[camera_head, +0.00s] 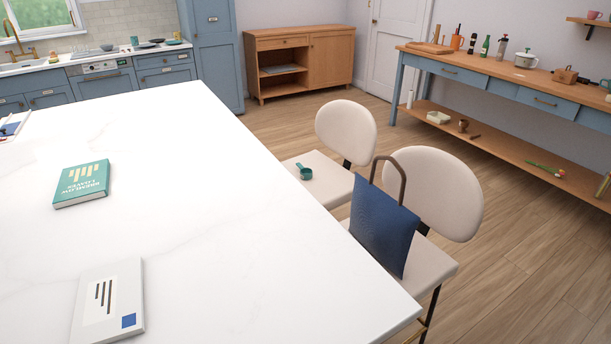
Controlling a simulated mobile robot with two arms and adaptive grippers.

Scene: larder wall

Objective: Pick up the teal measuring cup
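The teal measuring cup (304,172) is small, with a short handle pointing up and to the left. It lies on the cream seat of the farther chair (319,177), just beyond the right edge of the white table. Nothing covers it in the head view. Neither of my grippers shows in this view.
The white marble-look table (200,200) fills the left foreground, with a teal book (82,184) and a white book (108,302) on it. A blue bag (382,226) stands on the nearer chair (435,262). Wooden floor (500,235) is open to the right.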

